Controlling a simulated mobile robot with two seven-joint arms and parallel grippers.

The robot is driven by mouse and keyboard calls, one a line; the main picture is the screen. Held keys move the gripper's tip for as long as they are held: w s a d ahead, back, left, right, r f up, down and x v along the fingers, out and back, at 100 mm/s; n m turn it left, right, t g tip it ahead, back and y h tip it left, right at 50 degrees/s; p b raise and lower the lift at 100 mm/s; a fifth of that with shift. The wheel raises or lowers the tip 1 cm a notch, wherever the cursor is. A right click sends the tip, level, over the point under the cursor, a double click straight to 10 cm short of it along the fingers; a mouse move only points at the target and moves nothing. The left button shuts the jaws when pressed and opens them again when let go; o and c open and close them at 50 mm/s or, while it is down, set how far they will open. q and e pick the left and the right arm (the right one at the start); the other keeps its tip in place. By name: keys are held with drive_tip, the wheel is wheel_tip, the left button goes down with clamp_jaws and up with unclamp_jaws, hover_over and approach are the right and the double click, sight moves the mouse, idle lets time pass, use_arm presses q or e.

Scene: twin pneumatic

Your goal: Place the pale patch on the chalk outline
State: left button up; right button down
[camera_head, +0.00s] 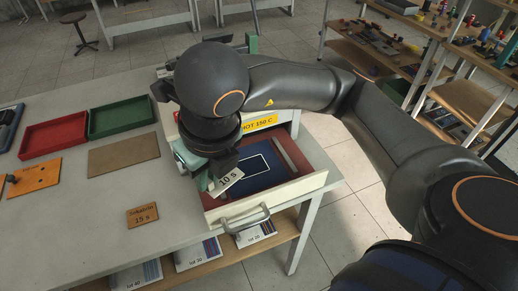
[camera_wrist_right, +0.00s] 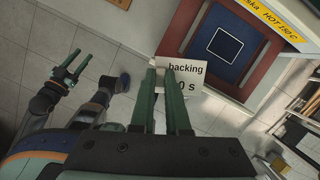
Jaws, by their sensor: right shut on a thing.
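My right gripper (camera_head: 212,181) is shut on a pale patch (camera_head: 228,181) marked "10 s". In the right wrist view, the green fingertips (camera_wrist_right: 162,76) pinch the edge of the patch (camera_wrist_right: 187,76), which reads "backing" and "0 s". The chalk outline (camera_wrist_right: 225,45) is a white four-sided line on a dark blue mat in an open drawer. In the head view, the patch hides the near left part of the outline (camera_head: 267,161). The patch is held over the drawer; its height is hard to tell. My left gripper (camera_wrist_right: 70,66) shows only in the right wrist view, fingers apart and empty.
The drawer (camera_head: 318,183) has a red lining and a metal handle (camera_head: 245,219) in front. A yellow "HOT 150 C" label (camera_head: 260,123) sits behind it. On the table are a brown "15 s" plate (camera_head: 141,215), a red tray (camera_head: 53,137) and a green tray (camera_head: 121,117).

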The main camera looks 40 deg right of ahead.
drive_tip(key=w+d+f, duration=0.2)
drive_tip(key=d, duration=0.1)
drive_tip(key=w+d+f+b, duration=0.1)
drive_tip(key=w+d+f, duration=0.1)
drive_tip(key=d+f, duration=0.1)
drive_tip(key=w+d+f, duration=0.2)
drive_tip(key=d+f, duration=0.1)
drive_tip(key=d, duration=0.1)
drive_tip(key=shift+w+d+f, duration=0.1)
drive_tip(key=shift+w+d, duration=0.15)
drive_tip(key=shift+w, duration=0.05)
drive_tip(key=shift+w+d+f, duration=0.3)
drive_tip(key=shift+f, duration=0.15)
drive_tip(key=f, duration=0.3)
drive_tip(key=shift+w+d, duration=0.15)
drive_tip(key=shift+d, duration=0.15)
drive_tip(key=shift+f, duration=0.45)
drive_tip(key=shift+f, duration=0.15)
drive_tip(key=shift+f, duration=0.1)
drive_tip(key=c, duration=0.9)
unclamp_jaws()
